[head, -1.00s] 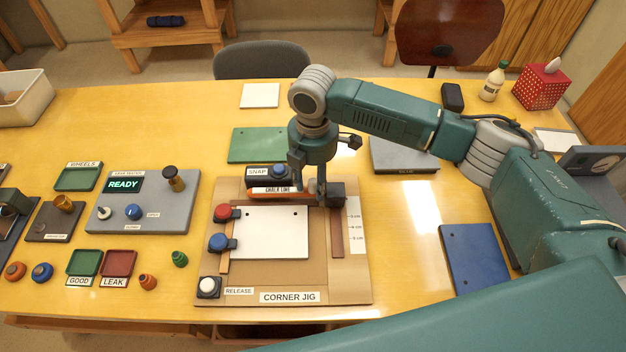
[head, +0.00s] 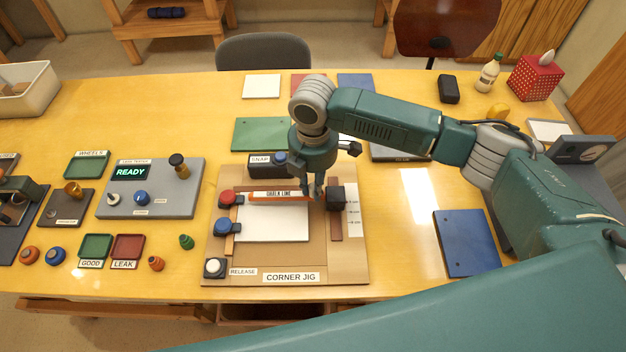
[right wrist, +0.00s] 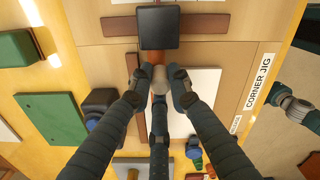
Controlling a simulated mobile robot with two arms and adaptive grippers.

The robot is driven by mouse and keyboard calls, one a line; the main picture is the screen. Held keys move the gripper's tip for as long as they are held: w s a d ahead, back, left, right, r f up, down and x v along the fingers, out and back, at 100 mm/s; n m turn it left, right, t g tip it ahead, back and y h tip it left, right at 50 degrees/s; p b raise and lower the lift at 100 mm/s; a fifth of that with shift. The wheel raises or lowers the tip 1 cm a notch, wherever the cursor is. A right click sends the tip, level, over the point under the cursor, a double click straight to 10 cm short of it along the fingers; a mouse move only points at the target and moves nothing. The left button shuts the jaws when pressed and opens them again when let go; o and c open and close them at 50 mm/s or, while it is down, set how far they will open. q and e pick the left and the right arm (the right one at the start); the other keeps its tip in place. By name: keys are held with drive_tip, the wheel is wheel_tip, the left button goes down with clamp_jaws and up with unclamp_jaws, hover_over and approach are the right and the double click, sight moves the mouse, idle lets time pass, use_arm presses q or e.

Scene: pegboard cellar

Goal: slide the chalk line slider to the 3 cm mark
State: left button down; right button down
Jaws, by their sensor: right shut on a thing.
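The chalk line slider is an orange bar (head: 262,200) marked CHALK LINE, lying across the upper part of a white sheet (head: 272,226) on the corner jig (head: 230,268). A black block (head: 336,199) stands at its right end, over a brown rail (head: 336,228). My right gripper (head: 316,194) points down and is shut on the slider beside this block. The right wrist view shows the fingers (right wrist: 158,84) around a tan and orange part, with the black block (right wrist: 158,28) just beyond. The block is about level with the top printed mark of the scale (head: 353,222), too small to read surely.
Red (head: 227,198) and blue (head: 223,227) knobs stand at the sheet's left. A SNAP box (head: 262,168) is behind the bar. A white RELEASE button (head: 214,267) is at front left.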

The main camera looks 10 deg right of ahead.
drive_tip(key=c, duration=1.9)
unclamp_jaws()
drive_tip(key=shift+w+d, duration=0.1)
drive_tip(key=shift+w, duration=0.3)
drive_tip(key=shift+o, duration=1.4)
drive_tip(key=shift+s, duration=0.1)
drive_tip(key=shift+r, duration=0.25)
use_arm(q)
drive_tip(key=shift+w+d, duration=0.1)
drive_tip(key=shift+w, duration=0.8)
use_arm(e)
wheel_tip(320, 180, up, 12)
drive_tip(key=shift+f, duration=0.15)
drive_tip(key=shift+s+f, duration=0.1)
drive_tip(key=shift+s, duration=0.05)
